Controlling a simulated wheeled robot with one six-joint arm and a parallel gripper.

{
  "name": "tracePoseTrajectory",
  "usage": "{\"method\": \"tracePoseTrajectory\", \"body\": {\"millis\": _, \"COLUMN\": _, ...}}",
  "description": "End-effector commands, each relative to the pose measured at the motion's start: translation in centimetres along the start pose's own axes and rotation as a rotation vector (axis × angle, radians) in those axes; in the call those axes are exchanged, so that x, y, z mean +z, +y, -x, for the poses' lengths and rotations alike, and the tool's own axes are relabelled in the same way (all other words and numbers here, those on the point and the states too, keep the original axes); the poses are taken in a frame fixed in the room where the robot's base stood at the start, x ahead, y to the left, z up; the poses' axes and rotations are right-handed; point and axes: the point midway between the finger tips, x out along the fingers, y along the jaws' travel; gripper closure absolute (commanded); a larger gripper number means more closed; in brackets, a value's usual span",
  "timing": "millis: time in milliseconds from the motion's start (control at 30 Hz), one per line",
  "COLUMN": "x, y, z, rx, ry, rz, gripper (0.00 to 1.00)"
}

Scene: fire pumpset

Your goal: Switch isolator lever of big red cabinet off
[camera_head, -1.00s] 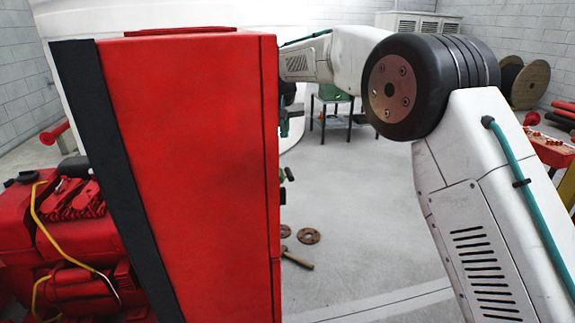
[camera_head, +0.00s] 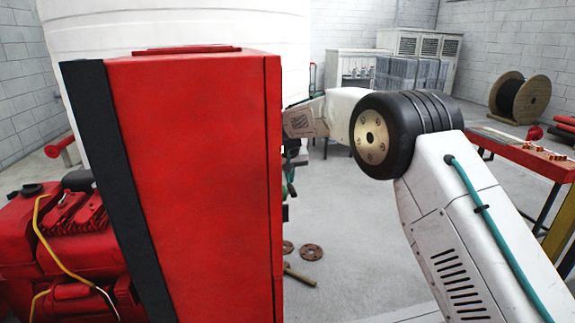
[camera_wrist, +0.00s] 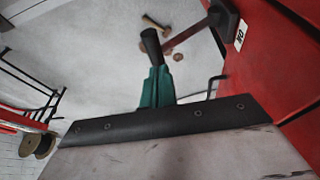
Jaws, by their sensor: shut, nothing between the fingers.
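The big red cabinet (camera_head: 200,180) stands close on the left in the head view, seen side-on; its front faces right. It fills the right of the wrist view (camera_wrist: 275,70). There the isolator lever's dark red bar (camera_wrist: 190,36) reaches left from a black base (camera_wrist: 223,17) beside an "ON" label (camera_wrist: 240,35). A black grip (camera_wrist: 151,45) is at its left end. My gripper (camera_wrist: 157,76), with teal fingers, is shut and empty. It overlaps the grip's lower end in the picture; I cannot tell whether they touch. In the head view the cabinet's edge mostly hides the gripper and lever.
A black bent handle (camera_wrist: 207,88) sticks out from the cabinet beside my gripper. A red engine (camera_head: 60,240) stands left of the cabinet. A hammer (camera_head: 299,274) and discs (camera_head: 311,252) lie on the floor. A red-topped table (camera_head: 525,155) is at right.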

Motion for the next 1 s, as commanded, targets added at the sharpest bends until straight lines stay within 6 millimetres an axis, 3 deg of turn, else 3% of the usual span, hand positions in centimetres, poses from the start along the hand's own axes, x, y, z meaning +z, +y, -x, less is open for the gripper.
{"method": "tracePoseTrajectory", "body": {"millis": 200, "x": 0.5, "y": 0.2, "z": -1.6, "rx": 0.000, "ry": -0.001, "rz": 0.000, "gripper": 1.00}}
{"method": "tracePoseTrajectory", "body": {"millis": 633, "x": 0.5, "y": 0.3, "z": -1.7, "rx": -0.004, "ry": -0.001, "rz": -0.002, "gripper": 1.00}}
{"method": "tracePoseTrajectory", "body": {"millis": 1000, "x": 0.8, "y": 1.9, "z": -2.5, "rx": -0.063, "ry": -0.003, "rz": -0.028, "gripper": 1.00}}
